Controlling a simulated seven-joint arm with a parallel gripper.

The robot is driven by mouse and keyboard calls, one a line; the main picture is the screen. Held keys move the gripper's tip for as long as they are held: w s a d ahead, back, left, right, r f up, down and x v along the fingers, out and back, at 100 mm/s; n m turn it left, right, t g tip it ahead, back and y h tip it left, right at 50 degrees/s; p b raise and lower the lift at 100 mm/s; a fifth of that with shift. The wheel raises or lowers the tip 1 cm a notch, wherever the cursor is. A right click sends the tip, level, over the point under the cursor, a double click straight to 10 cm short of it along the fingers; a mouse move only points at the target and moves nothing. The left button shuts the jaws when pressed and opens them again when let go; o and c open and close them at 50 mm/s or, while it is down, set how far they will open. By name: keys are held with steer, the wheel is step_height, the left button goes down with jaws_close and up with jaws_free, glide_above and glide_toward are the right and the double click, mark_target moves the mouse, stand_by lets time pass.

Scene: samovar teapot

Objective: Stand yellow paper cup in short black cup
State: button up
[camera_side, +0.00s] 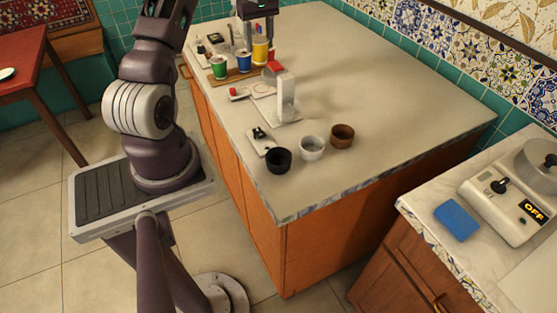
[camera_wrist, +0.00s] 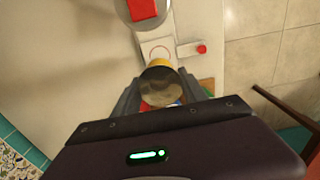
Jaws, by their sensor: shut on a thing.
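The yellow paper cup (camera_side: 260,51) is between the fingers of my gripper (camera_side: 259,38), at the far left of the counter. My gripper is shut on it. It looks upright and its rim sits higher than the neighbouring cups; whether its base is clear of the wooden board is hard to tell. In the wrist view the yellow cup (camera_wrist: 160,69) shows between both fingertips (camera_wrist: 160,88), with a dark greyish round face toward the camera. The short black cup (camera_side: 278,160) stands upright near the counter's front edge, well away from my gripper, and looks empty.
A green cup (camera_side: 219,68), a blue cup (camera_side: 243,62) and a partly hidden red cup (camera_side: 271,56) stand beside the yellow one. A tall white dispenser (camera_side: 286,97) stands between them and the black cup. A marbled cup (camera_side: 312,148) and brown cup (camera_side: 342,136) neighbour the black one. The counter's right side is clear.

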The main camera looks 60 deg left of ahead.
step_height(320, 180, up, 12)
steer(key=f, duration=0.1)
steer(key=s+d+r+m, duration=0.1)
steer(key=s+d+m, duration=0.2)
steer(key=d+m, duration=0.8)
steer(key=s+d+r+m, duration=0.1)
steer(key=s+d+m, duration=0.25)
steer(key=d, duration=1.35)
steer(key=s+d+f+m, duration=0.3)
steer(key=s+d+m, duration=0.1)
steer(key=d, duration=0.1)
steer(key=shift+n, duration=0.25)
steer(key=f, duration=2)
steer(key=shift+w+a, duration=0.15)
steer(key=shift+w, duration=0.1)
steer(key=shift+f, duration=0.15)
